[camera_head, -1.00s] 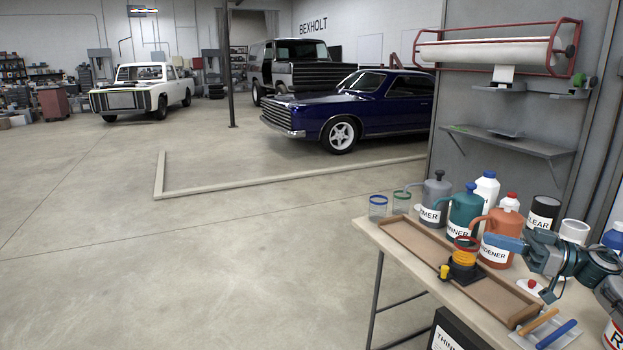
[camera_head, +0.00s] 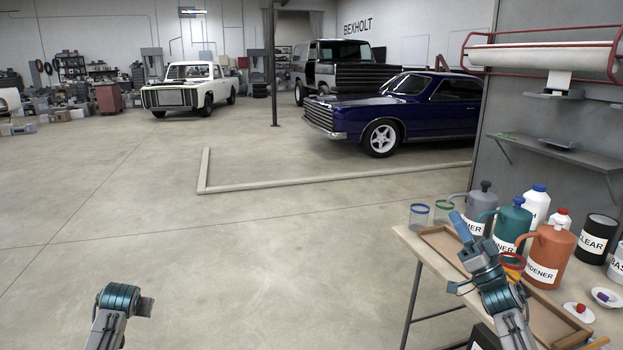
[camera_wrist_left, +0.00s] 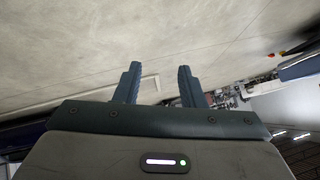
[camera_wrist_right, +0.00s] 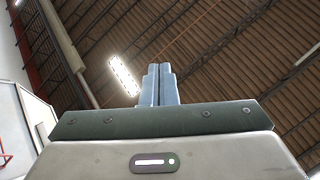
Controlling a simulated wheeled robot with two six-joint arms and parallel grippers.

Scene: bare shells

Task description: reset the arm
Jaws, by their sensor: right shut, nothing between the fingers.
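My right gripper (camera_head: 458,222) is in front of the tray on the bench in the head view, its blue fingers pointing up and away. In the right wrist view its fingers (camera_wrist_right: 158,75) are pressed together with nothing between them, against the ceiling. My left arm (camera_head: 118,308) shows at the bottom left of the head view over bare floor; its fingers are not clear there. In the left wrist view my left gripper (camera_wrist_left: 157,82) has its two fingers apart, with nothing between them.
The bench at right holds a wooden tray (camera_head: 548,318), a grey jug (camera_head: 482,208), a teal jug (camera_head: 508,225), an orange jug (camera_head: 549,257), a black can (camera_head: 596,238) and cups (camera_head: 419,216). The floor (camera_head: 250,260) left of the bench is clear. Vehicles stand far back.

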